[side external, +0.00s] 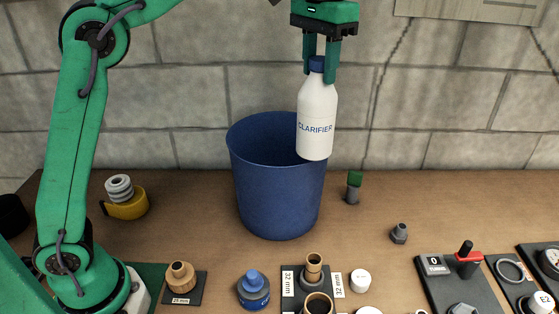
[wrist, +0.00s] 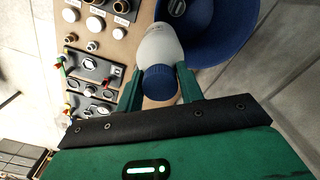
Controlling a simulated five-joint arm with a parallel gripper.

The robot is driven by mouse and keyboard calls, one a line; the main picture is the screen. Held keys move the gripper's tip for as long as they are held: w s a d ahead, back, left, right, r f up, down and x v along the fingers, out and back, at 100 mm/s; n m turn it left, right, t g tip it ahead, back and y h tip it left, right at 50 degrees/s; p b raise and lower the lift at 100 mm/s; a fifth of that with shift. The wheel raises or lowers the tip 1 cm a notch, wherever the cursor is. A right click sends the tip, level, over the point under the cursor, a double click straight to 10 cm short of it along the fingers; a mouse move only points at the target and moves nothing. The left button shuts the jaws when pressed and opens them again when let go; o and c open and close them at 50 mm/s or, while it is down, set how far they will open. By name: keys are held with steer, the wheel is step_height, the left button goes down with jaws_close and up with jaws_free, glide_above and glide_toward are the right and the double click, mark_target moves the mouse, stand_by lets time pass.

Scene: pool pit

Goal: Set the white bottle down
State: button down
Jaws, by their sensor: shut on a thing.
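The white bottle (side external: 317,112) has a blue cap and the word CLARIFIER on its side. My gripper (side external: 321,76) is shut on it around the cap and neck. The bottle hangs upright in the air, in front of the right side of the blue bin's rim in the side view. In the wrist view the bottle (wrist: 160,45) lies between the two green fingers (wrist: 160,88), cap towards me, with its lower part reaching away beside the bin. The bottle's base is clear of the wooden bench.
The open blue bin (side external: 277,195) stands on the wooden bench (side external: 374,235) near the wall. A green-topped piece (side external: 354,187) and a grey fitting (side external: 399,233) stand right of it. Labelled fittings and panels line the front; bench between is clear.

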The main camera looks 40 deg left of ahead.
steer(key=s+d+f+m, duration=0.2)
steer(key=d+f+m, duration=0.2)
steer(key=d, duration=0.5)
steer(key=s+d+f+m, duration=0.2)
steer(key=d+f+m, duration=0.3)
steer(key=d, duration=0.5)
steer(key=s+d+f+m, duration=0.3)
steer(key=d+f+m, duration=0.2)
steer(key=d, duration=0.5)
steer(key=shift+m, duration=1.1)
steer(key=shift+a, duration=0.1)
steer(key=w+a+f, duration=0.4)
steer(key=w+f, duration=0.3)
steer(key=w, duration=0.4)
steer(key=shift+s+f, duration=0.1)
steer(key=shift+f, duration=1.9)
